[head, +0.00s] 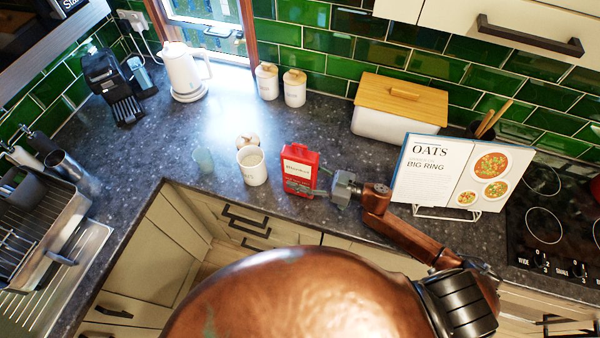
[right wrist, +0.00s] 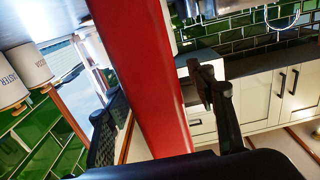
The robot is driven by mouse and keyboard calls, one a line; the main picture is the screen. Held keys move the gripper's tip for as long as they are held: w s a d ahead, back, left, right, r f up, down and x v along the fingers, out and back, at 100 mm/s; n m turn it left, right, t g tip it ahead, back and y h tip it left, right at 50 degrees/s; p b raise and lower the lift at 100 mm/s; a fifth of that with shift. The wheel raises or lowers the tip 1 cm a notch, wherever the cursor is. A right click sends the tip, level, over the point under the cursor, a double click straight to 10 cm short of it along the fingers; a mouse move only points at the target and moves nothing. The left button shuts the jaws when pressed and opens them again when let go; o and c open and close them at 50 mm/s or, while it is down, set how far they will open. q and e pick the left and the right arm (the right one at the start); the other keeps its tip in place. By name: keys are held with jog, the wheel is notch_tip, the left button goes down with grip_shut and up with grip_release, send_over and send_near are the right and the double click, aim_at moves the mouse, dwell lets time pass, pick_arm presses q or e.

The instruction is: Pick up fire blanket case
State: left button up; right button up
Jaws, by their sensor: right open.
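The fire blanket case (head: 299,158) is a red box with a pale label, upright on the dark counter near its front edge. My right gripper (head: 314,188) reaches in from the right at the lower part of the case. In the right wrist view the red case (right wrist: 145,75) stands between the two open fingers of the right gripper (right wrist: 165,115). A gap shows between the case and the right-hand finger; I cannot tell whether the left-hand finger touches it. My left gripper is not in view.
A cookbook on a stand (head: 440,180) is to the right, close to my right arm. A bread bin (head: 395,123) stands behind.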

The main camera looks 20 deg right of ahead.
jog(key=shift+c, duration=0.4)
grip_shut()
jog(key=shift+r, duration=0.1)
